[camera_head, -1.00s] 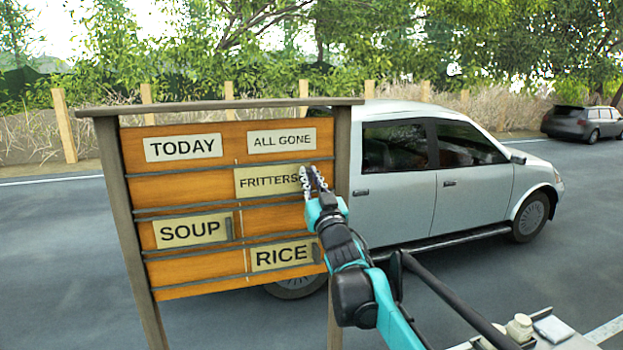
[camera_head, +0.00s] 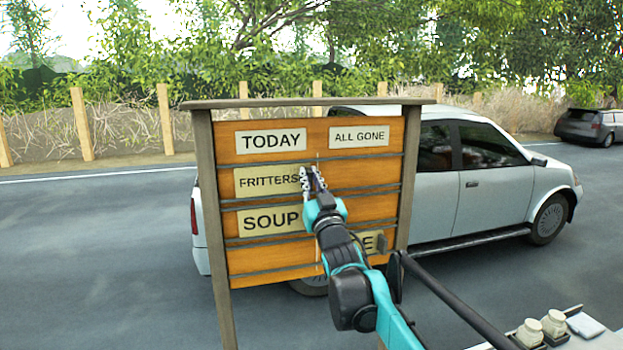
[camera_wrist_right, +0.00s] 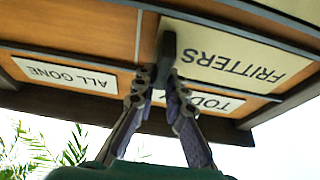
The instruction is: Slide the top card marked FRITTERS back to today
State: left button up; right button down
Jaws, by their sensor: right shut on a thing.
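The FRITTERS card (camera_head: 262,182) sits in the top row of the board, in the left column under the TODAY sign (camera_head: 270,141). My right gripper (camera_head: 312,180) is at the card's right end. In the right wrist view the gripper (camera_wrist_right: 160,77) is shut on the card's dark upright handle (camera_wrist_right: 167,55), and the FRITTERS card (camera_wrist_right: 240,58) extends to the right, upside down. The handle is hidden by the fingers in the head view. My left gripper is out of view.
The ALL GONE sign (camera_head: 359,136) heads the right column; the slot below it is bare. The SOUP card (camera_head: 262,219) is in the left column below FRITTERS. The RICE card (camera_head: 369,243), lower right, is partly hidden by my arm. A silver car (camera_head: 500,190) stands behind the board.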

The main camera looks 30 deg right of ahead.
jog(key=shift+a, duration=0.1)
jog(key=c, duration=1.7)
grip_release()
jog(key=shift+o, duration=0.7)
jog(key=shift+w+a, duration=0.1)
jog(key=shift+a, duration=0.15)
jog(key=shift+d, duration=0.1)
jog(key=v, duration=1.2)
